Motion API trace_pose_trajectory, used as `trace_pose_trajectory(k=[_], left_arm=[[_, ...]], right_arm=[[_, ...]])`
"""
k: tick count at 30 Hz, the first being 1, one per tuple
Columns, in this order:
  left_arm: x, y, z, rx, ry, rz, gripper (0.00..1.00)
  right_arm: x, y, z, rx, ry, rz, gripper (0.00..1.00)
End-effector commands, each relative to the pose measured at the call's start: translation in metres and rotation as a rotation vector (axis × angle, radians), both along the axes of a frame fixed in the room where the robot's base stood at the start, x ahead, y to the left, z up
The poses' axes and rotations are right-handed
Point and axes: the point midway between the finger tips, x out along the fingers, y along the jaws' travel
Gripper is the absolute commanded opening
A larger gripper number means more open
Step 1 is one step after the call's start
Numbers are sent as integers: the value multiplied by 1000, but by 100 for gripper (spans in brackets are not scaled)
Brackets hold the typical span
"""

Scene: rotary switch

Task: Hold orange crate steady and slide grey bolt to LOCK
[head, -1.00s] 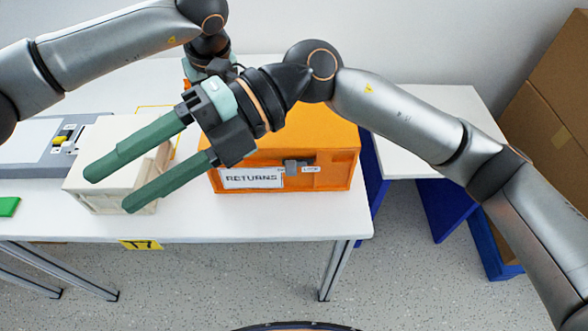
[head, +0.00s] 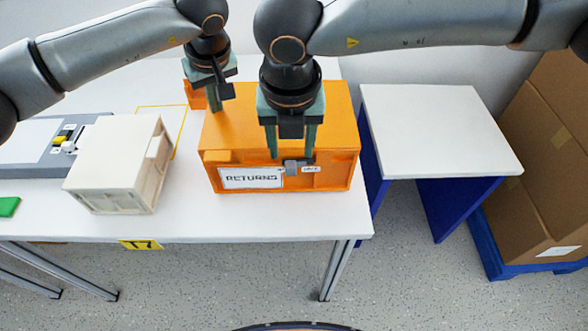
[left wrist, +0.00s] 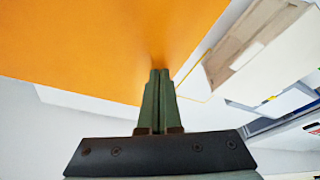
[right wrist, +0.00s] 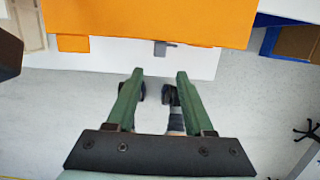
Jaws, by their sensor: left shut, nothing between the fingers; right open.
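The orange crate (head: 335,115) stands on the white table, its front carrying a RETURNS label. The grey bolt (head: 292,168) sits on that front, right of the RETURNS label and beside a small white label (head: 311,169) too small to read surely. My left gripper (head: 214,106) is shut and empty at the crate's back left; in the left wrist view its fingertips (left wrist: 159,72) are close against the orange wall, contact unclear. My right gripper (head: 291,155) is open, pointing down near the front edge above the bolt. In the right wrist view the bolt (right wrist: 163,47) lies beyond the open fingers.
A cream crate (head: 115,165) stands left of the orange one. A grey device with a yellow part (head: 62,136) and a green block (head: 9,206) lie farther left. A small white-topped table (head: 440,130) and cardboard boxes (head: 540,170) stand at the right.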

Motion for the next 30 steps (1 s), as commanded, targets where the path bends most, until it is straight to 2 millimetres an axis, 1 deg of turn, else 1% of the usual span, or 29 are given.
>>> trace_pose_trajectory(k=[1,5,12,16,22,30], left_arm=[[-4,0,-7,3,17,-3,0],[-4,0,-7,3,17,-3,0],[-4,0,-7,3,17,-3,0],[-4,0,-7,3,17,-3,0],[-4,0,-7,3,17,-3,0],[-4,0,-7,3,17,-2,0]], right_arm=[[1,0,-4,-3,-1,-2,52],[2,0,-19,-2,3,0,52],[8,0,-52,0,5,-1,52],[10,1,-65,2,5,1,52],[12,1,-76,2,3,1,52],[12,1,-77,2,2,2,52]])
